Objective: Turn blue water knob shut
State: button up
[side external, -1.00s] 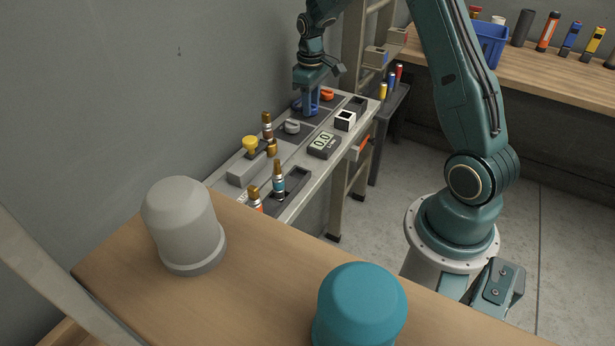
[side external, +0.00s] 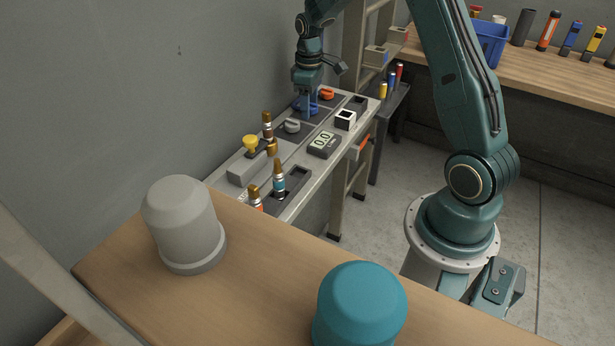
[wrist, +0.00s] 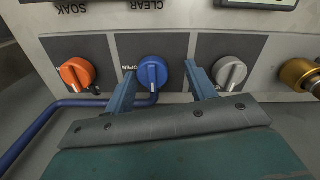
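The blue water knob (wrist: 152,72) sits on a dark square of the panel, between an orange knob and a grey knob. The word OPEN is printed at its left. Its ridge stands roughly upright in the wrist view. My gripper (wrist: 160,68) is open, with one finger on each side of the blue knob and visible space between fingers and knob. In the side view my gripper (side external: 306,112) is low over the far part of the panel and partly hides the blue knob (side external: 298,105).
The orange knob (wrist: 77,73) and grey knob (wrist: 229,72) flank the blue one, the grey close to my right finger. A blue hose (wrist: 48,118) runs below the knobs. A brass fitting (wrist: 298,73) is at the right. A wall (side external: 150,80) stands behind the panel.

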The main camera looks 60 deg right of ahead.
jog(key=shift+d+r, duration=0.15)
jog(key=shift+r, duration=0.05)
jog(key=shift+r, duration=0.6)
notch_tip(320, 180, up, 12)
jog(key=shift+a+r, duration=0.2)
jog(key=shift+a, duration=0.2)
jog(key=shift+r, duration=0.1)
jog(key=s+a+r+m+t, duration=0.1)
jog(key=s+a+r+t, duration=0.1)
jog(key=s+a+r, duration=0.35)
jog(key=s+a+r+t, duration=0.1)
jog(key=s+a+r, duration=0.2)
jog(key=s+a, duration=0.4)
jog(key=s+a+f+m+t, duration=0.1)
jog(key=s+a+f+t, duration=0.1)
jog(key=s+a, duration=0.5)
jog(key=s+f, duration=0.1)
jog(key=s, duration=0.3)
jog(key=shift+s+a+m+t, duration=0.2)
jog(key=shift+a+m+t, duration=0.1)
jog(key=shift+a, duration=0.05)
